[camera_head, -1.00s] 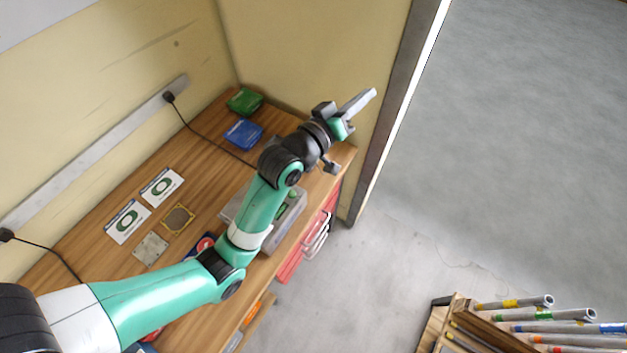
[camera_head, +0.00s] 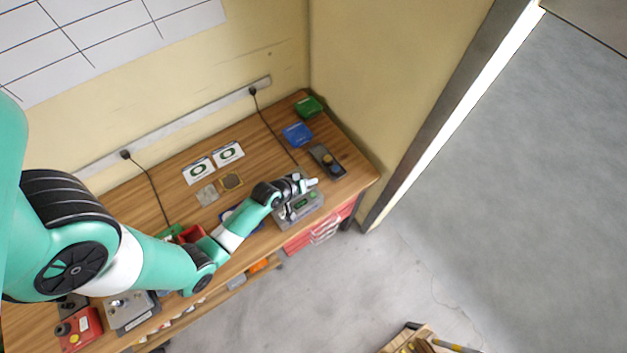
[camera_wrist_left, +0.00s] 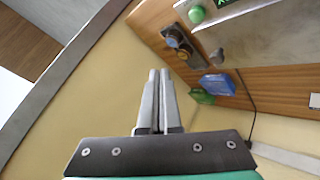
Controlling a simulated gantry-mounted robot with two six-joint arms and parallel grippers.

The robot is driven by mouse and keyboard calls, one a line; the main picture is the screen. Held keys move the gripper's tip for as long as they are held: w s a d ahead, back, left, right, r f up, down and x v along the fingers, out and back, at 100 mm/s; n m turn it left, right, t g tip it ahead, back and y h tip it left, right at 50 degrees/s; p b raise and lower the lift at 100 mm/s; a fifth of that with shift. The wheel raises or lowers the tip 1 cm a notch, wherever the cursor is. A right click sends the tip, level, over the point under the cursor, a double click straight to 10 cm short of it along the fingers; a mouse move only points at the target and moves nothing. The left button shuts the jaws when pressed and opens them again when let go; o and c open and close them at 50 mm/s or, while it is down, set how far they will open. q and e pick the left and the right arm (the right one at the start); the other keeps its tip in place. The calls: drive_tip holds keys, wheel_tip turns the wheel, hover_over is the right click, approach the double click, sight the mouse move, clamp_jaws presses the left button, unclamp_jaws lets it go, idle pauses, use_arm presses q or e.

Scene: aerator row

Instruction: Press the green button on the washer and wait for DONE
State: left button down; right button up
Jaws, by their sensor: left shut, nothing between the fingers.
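The washer looks to be the grey box (camera_head: 287,223) near the bench's front edge. My left forearm and wrist partly cover it in the head view. In the left wrist view its grey body (camera_wrist_left: 262,22) is cut off at the top edge, with a round green button (camera_wrist_left: 196,14) at its near corner. A dark display patch with green shows beside the button; I cannot read any text. My left gripper (camera_head: 313,182) is shut and empty beside the box's far right end. In the wrist view its fingertips (camera_wrist_left: 159,72) are apart from the button.
Blue (camera_head: 298,134) and green (camera_head: 309,106) items lie near the right corner wall. Two white cards (camera_head: 228,153) lie at the back. Red drawers (camera_head: 318,232) are below; open floor is to the right.

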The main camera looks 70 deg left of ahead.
use_arm(q)
drive_tip(key=b, duration=0.7)
hover_over(312, 198)
wheel_tip(312, 198, down, 9)
drive_tip(key=shift+r, duration=0.1)
idle(1.7)
drive_tip(key=shift+f+b, duration=0.4)
drive_tip(key=shift+b, duration=0.05)
drive_tip(key=shift+f+b, duration=0.4)
drive_tip(key=shift+f, duration=0.05)
idle(0.5)
drive_tip(key=shift+s+r+p, duration=0.1)
drive_tip(key=shift+r+p, duration=0.75)
drive_tip(key=shift+p, duration=0.05)
